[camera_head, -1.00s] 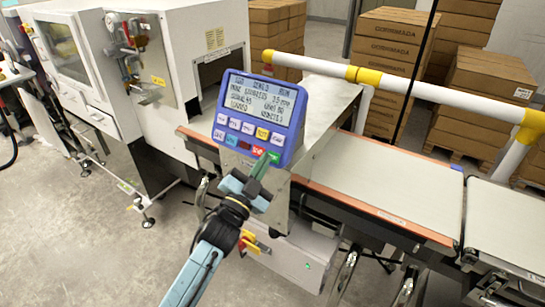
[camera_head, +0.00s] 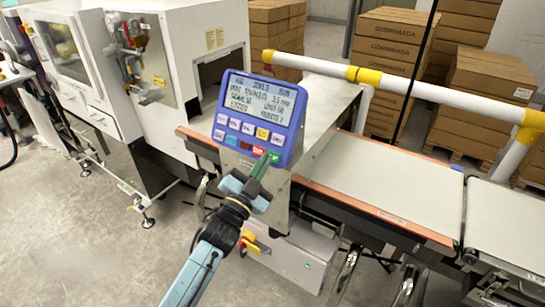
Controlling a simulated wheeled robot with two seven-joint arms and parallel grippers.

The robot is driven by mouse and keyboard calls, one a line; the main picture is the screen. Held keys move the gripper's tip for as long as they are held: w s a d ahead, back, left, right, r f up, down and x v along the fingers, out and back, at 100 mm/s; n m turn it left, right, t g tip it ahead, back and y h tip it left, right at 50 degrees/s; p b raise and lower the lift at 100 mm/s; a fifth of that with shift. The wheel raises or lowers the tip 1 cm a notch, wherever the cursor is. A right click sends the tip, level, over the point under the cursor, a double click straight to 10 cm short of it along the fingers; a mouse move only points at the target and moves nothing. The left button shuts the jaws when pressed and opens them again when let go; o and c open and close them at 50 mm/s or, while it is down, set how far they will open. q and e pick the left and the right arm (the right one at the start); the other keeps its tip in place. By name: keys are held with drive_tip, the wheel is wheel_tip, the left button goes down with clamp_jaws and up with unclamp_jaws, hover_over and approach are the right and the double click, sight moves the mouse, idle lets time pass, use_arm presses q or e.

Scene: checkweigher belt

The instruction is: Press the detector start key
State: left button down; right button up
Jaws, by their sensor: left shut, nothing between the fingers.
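The detector's blue control panel (camera_head: 260,117) faces me, with a lit text display (camera_head: 259,100) and two rows of coloured keys. A green key (camera_head: 273,157) sits at the lower right of the key rows, beside a red key (camera_head: 258,151). I cannot read which key is the start key. My left gripper (camera_head: 262,163) is shut and empty. Its green fingertips are at the panel's lower edge, next to the green and red keys. I cannot tell whether they touch a key. My right gripper is not in view.
A conveyor belt (camera_head: 390,190) with an orange edge runs right from the white detector housing (camera_head: 205,50). A white and yellow rail (camera_head: 400,82) crosses above it. Stacked cartons (camera_head: 395,50) stand behind. A grey box (camera_head: 297,258) hangs below the panel.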

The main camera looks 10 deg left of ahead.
use_arm(q)
drive_tip(key=shift+w+d+f+b, duration=0.1)
drive_tip(key=shift+w+f+b, duration=0.1)
drive_tip(key=shift+w+b, duration=0.15)
drive_tip(key=shift+w+d+f+b, duration=0.15)
drive_tip(key=shift+w+f+b, duration=0.05)
drive_tip(key=shift+w+b, duration=0.15)
idle(0.9)
idle(0.3)
drive_tip(key=shift+s+a+r+p, duration=0.15)
drive_tip(key=shift+s+r+p, duration=0.05)
drive_tip(key=shift+s+p, duration=0.2)
drive_tip(key=shift+s+a+r+p, duration=0.15)
drive_tip(key=shift+s+p, duration=0.15)
drive_tip(key=shift+p, duration=0.15)
drive_tip(key=s+p, duration=0.1)
drive_tip(key=s+a+r+p, duration=0.1)
drive_tip(key=p, duration=0.1)
drive_tip(key=s+r+p, duration=0.1)
drive_tip(key=s, duration=0.1)
drive_tip(key=shift+s+a+r, duration=0.1)
drive_tip(key=shift+a+r, duration=0.05)
drive_tip(key=shift+a, duration=0.1)
